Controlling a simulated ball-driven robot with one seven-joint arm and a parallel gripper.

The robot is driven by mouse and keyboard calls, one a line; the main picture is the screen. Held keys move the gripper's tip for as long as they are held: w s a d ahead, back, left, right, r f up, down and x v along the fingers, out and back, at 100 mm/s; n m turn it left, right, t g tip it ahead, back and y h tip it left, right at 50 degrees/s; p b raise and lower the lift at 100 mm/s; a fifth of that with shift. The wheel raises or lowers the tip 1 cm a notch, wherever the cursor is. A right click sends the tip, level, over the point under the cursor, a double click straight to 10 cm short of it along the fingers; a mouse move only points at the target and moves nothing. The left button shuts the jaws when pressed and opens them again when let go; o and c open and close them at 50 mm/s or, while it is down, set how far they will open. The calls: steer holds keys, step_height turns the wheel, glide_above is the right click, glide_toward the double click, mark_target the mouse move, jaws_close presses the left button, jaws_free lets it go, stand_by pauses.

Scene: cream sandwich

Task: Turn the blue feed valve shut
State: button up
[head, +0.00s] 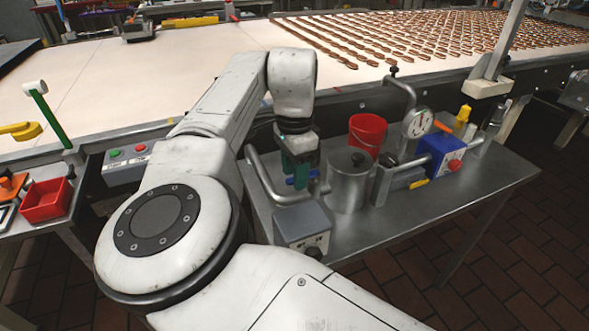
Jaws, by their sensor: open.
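The blue feed valve (313,174) shows only as a small blue handle on the metal pipe, left of the steel pot. My gripper (299,171), with green fingers, points down right at the valve and covers part of it. The jaws are open. I cannot tell whether the fingers touch the handle, nor which way the handle is turned.
The steel pot (350,184), a red bucket (366,134), a round gauge (417,122) and a blue box (442,154) with a red knob crowd the metal bench (440,211). A grey box (301,224) stands in front. The conveyor (200,52) runs behind.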

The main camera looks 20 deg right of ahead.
jaws_close()
stand_by(0.3)
steer(key=shift+r, duration=0.1)
steer(key=s+d+n+p, duration=0.4)
steer(key=n+p, duration=1.3)
steer(key=p, duration=0.5)
steer(key=shift+s+d+p, duration=0.3)
steer(key=shift+d+p, duration=0.1)
